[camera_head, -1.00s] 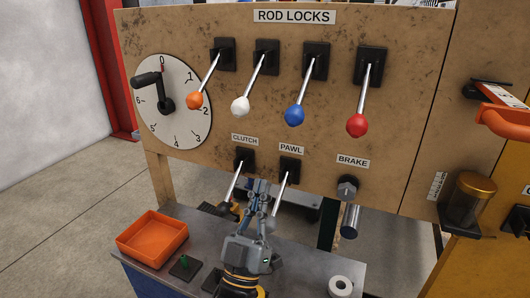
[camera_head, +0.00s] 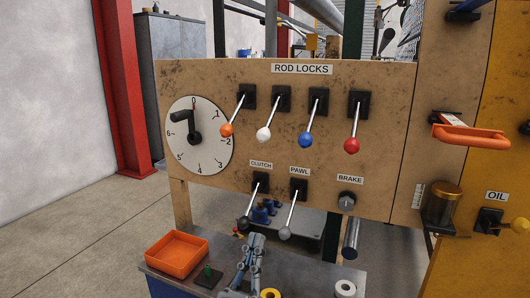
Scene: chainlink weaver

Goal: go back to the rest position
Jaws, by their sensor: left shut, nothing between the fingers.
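My left gripper (camera_head: 256,240) shows at the bottom of the head view, over the grey bench top (camera_head: 215,250). It is shut with nothing in it. In the picture it lies below the clutch lever (camera_head: 253,205) and the pawl lever (camera_head: 290,213), apart from the pawl lever's knob. Both levers hang down from black mounts on the brown panel (camera_head: 270,150). My right gripper is out of view.
Rod-lock levers with orange (camera_head: 227,130), white (camera_head: 263,134), blue (camera_head: 305,140) and red (camera_head: 351,146) knobs stick out of the panel. A dial (camera_head: 212,145) is at left. An orange tray (camera_head: 177,254) and white ring (camera_head: 345,288) rest on the bench.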

